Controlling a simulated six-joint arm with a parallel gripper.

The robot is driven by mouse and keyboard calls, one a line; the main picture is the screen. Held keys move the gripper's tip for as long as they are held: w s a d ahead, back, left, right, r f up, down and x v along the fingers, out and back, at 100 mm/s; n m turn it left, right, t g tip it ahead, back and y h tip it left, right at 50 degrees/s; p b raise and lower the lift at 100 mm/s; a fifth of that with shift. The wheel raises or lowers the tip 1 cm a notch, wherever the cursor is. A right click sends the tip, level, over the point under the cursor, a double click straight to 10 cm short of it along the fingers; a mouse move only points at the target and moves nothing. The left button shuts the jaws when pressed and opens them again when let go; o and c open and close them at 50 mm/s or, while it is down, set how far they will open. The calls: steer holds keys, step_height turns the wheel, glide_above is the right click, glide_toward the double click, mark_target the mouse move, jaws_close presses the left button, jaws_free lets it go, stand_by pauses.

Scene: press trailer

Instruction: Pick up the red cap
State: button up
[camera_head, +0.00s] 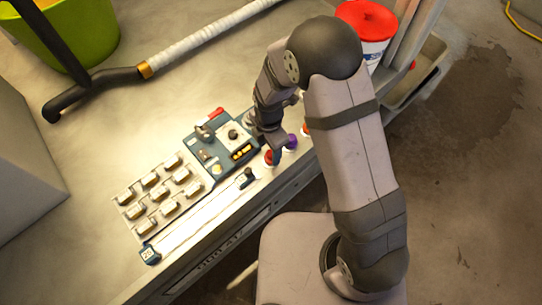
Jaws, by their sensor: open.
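A small red cap (268,157) sits near the front edge of the bench, beside a purple cap (291,142). An orange piece (306,129) is in the same row, partly hidden by my arm. My gripper (276,155) points down right at the red cap, with a dark finger over or against its right side. The gripper is open; I cannot tell whether a finger touches the cap, and the far finger is hard to make out.
A blue device panel (222,160) with a red handle (216,113) lies just left of my gripper. Further left are a block of several switches (148,211) and a slider rail (200,218). A red-lidded white bucket (375,50) stands behind my arm.

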mark_target(267, 158)
steer(key=shift+d+f+p, duration=0.15)
steer(key=shift+f+p, duration=0.15)
steer(key=shift+f, duration=0.85)
steer(key=shift+d+f+p, duration=0.1)
steer(key=shift+f+p, duration=0.2)
steer(key=shift+f, duration=0.85)
steer(key=c, duration=0.9)
